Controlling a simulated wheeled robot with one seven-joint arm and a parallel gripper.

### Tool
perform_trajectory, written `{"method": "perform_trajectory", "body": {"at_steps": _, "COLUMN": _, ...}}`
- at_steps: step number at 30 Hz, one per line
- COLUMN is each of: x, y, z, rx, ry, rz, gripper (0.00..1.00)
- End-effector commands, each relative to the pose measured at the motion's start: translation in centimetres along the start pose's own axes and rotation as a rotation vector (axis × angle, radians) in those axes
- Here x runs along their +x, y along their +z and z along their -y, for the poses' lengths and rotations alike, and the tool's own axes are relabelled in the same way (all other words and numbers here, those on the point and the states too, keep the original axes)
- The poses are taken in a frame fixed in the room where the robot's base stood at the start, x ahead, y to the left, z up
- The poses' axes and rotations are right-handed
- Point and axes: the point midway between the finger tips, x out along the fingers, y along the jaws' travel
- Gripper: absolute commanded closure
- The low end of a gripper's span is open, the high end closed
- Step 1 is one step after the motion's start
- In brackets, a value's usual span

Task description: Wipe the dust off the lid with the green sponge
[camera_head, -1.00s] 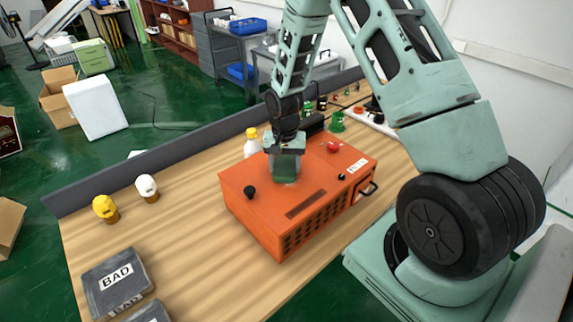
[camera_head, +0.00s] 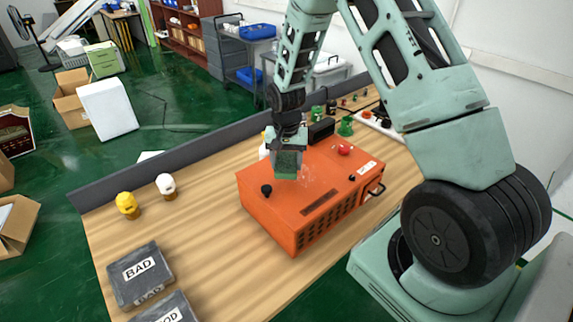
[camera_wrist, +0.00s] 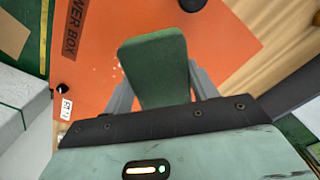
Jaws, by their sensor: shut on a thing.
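The orange power box (camera_head: 330,205) stands on the wooden table, and its flat top is the lid (camera_head: 325,165). Pale dust specks (camera_head: 307,181) show on the lid just right of the sponge. They also show in the wrist view (camera_wrist: 117,70), left of the sponge. My gripper (camera_head: 287,160) is shut on the green sponge (camera_wrist: 157,68), which sits between its two fingers. In the head view the sponge (camera_head: 286,172) is at the lid's back-left part. I cannot tell whether its underside touches the lid. The sponge hides the lid beneath it.
A black knob (camera_head: 266,190) and a red button (camera_head: 344,150) stick up from the lid. Yellow and white capped bottles (camera_head: 128,205) stand at left. A dark box marked BAD (camera_head: 140,275) lies front left.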

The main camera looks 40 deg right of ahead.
Motion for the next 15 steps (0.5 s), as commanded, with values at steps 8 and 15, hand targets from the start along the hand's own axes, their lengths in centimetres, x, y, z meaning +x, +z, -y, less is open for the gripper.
{"method": "perform_trajectory", "body": {"at_steps": 8, "x": -2.9, "y": -0.3, "z": 0.1, "rx": -0.001, "ry": 0.000, "rz": 0.000, "gripper": 0.67}}
{"method": "perform_trajectory", "body": {"at_steps": 15, "x": -3.6, "y": -0.5, "z": 0.1, "rx": -0.002, "ry": 0.000, "rz": 0.000, "gripper": 0.67}}
